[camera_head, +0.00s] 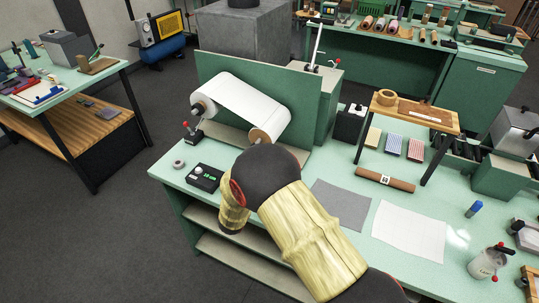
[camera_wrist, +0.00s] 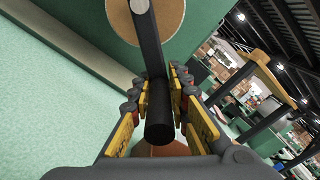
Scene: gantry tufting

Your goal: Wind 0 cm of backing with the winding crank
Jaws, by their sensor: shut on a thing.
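The winding crank's dark arm (camera_wrist: 148,40) runs down in the wrist view from a round brown roll end (camera_wrist: 122,16). Its black cylindrical handle (camera_wrist: 159,130) lies between the fingers of my gripper (camera_wrist: 161,98), which is shut on it. In the head view the white backing (camera_head: 238,103) stretches between two rollers in front of a green panel, with a brown roller end (camera_head: 262,137) at the near right. My arm hides the crank and my gripper in that view.
A small black control box (camera_head: 205,177) and a red-knobbed lever (camera_head: 191,131) stand left of my arm. A grey sheet (camera_head: 342,204) and a white sheet (camera_head: 409,231) lie on the right of the bench. A wooden stand (camera_head: 430,113) rises behind them.

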